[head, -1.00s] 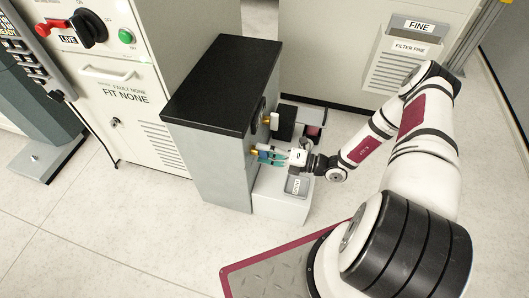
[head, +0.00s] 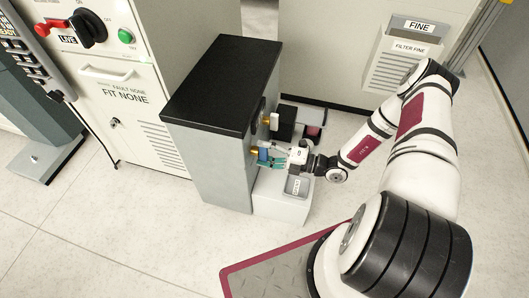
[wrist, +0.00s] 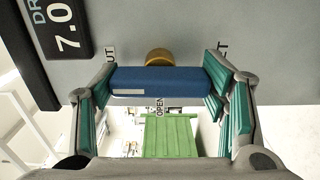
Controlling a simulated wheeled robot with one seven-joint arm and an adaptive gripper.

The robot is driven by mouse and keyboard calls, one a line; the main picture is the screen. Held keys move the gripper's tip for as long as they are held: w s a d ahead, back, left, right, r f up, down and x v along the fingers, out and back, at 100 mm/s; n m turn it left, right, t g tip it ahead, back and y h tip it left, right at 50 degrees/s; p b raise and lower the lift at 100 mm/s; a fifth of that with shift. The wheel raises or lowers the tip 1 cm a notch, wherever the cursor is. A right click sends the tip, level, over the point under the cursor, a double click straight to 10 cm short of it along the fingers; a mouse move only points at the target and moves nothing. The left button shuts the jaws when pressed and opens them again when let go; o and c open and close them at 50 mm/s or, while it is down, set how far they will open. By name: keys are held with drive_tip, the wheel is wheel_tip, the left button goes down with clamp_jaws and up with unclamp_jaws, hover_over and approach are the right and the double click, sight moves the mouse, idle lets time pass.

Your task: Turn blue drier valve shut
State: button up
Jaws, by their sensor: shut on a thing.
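The blue drier valve handle (wrist: 160,82) lies across the wrist view in front of a brass stem (wrist: 158,56). My gripper (wrist: 160,88) has its teal-padded fingers at the handle's two ends, shut on it. A white mark shows on the handle's left end. A label ending in "UT" stands above that end, a partly hidden label ending in "T" above the right end, and "OPEN" below the middle. In the head view my gripper (head: 276,160) is at the blue handle (head: 263,155), on the right face of the grey cabinet (head: 222,165).
A second brass fitting (head: 266,120) and a black block (head: 287,122) are above and beside the valve. A low pale unit with a grey tray (head: 297,186) sits below my gripper. A display reading 7.0 (wrist: 66,27) is on the panel. Open floor lies in front.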

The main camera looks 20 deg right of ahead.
drive_tip(key=o, duration=1.2)
drive_tip(key=shift+c, duration=0.2)
drive_tip(key=v, duration=1.2)
